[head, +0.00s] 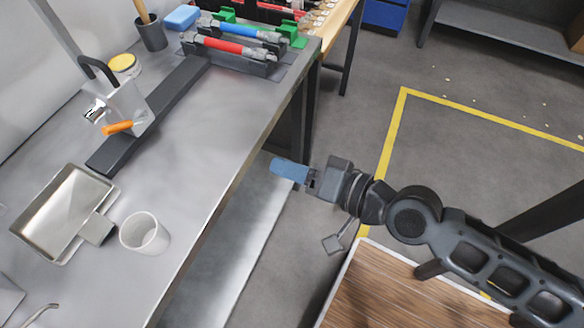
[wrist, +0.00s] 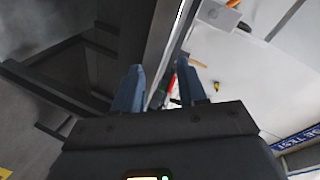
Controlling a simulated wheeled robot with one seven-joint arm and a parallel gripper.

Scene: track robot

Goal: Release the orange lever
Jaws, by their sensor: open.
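The orange lever (head: 118,127) sticks out from the front of a clear upright block (head: 128,104) on the metal bench, above a dark rail. In the wrist view an orange part, probably the same lever, shows at the top edge (wrist: 238,2), cut off by the frame. My gripper (head: 275,168) hangs beside the bench's front edge, well to the right of the lever and apart from it. In the wrist view its two blue fingers (wrist: 162,82) are spread with nothing between them.
A white cup (head: 145,235) and a metal dustpan (head: 65,213) stand on the near bench (head: 200,165). A dark rail (head: 160,110) runs along it. Red and blue cylinders in a rack (head: 230,60) stand at the far end. The bench edge lies beside my gripper.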

